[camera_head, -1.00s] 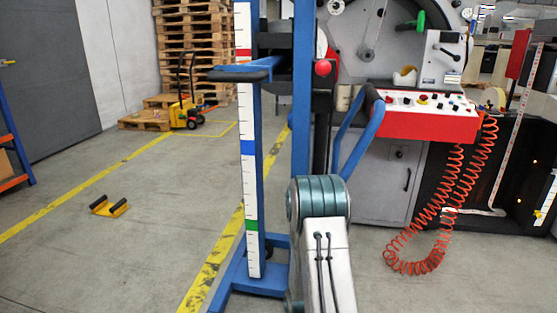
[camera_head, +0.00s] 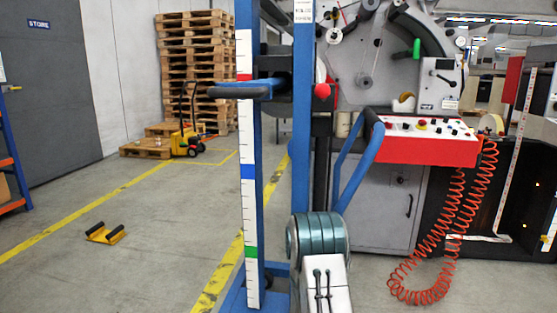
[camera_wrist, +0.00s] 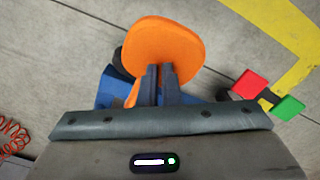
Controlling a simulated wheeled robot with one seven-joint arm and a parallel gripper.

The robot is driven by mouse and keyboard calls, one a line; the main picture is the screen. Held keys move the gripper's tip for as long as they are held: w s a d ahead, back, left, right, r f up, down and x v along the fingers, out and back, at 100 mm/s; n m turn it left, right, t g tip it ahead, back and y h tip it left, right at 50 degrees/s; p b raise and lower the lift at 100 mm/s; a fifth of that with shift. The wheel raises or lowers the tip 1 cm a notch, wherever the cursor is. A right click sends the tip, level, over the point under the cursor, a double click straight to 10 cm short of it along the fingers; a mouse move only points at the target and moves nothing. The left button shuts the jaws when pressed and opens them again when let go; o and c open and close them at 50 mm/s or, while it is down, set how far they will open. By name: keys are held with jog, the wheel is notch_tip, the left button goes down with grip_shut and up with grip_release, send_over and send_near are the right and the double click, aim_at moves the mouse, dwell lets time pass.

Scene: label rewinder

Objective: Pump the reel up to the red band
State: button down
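The scale (camera_head: 248,135) is a white ruled strip on the blue lifter mast. It has a red band (camera_head: 244,77) at the top, a blue band (camera_head: 248,172) lower and a green band (camera_head: 251,252) near the bottom. A blue lifting arm with a dark end (camera_head: 238,91) crosses the strip just below the red band. I cannot make out a reel on it. In the wrist view an orange round pedal (camera_wrist: 165,45) lies below my gripper (camera_wrist: 160,66). Its fingers are close together, overlapping the pedal; contact is unclear. My gripper is hidden in the head view.
A red pedal (camera_wrist: 251,84) and a green pedal (camera_wrist: 289,107) sit right of the orange one. A blue handle (camera_head: 358,155) rises beside the mast. The control panel (camera_head: 430,149) and coiled red hose (camera_head: 455,230) stand right. Open floor lies left.

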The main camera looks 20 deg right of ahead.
jog(key=shift+w+d+f+b, duration=0.1)
jog(key=shift+w+f+b, duration=0.05)
jog(key=shift+f+b, duration=1.1)
jog(key=shift+w+d+f+b, duration=0.1)
jog(key=shift+f+b, duration=0.65)
jog(key=shift+f, duration=0.85)
notch_tip(320, 180, up, 10)
jog(key=p, duration=0.7)
jog(key=shift+s+f, duration=0.15)
jog(key=shift+f, duration=0.1)
notch_tip(320, 180, up, 7)
jog(key=p, duration=0.5)
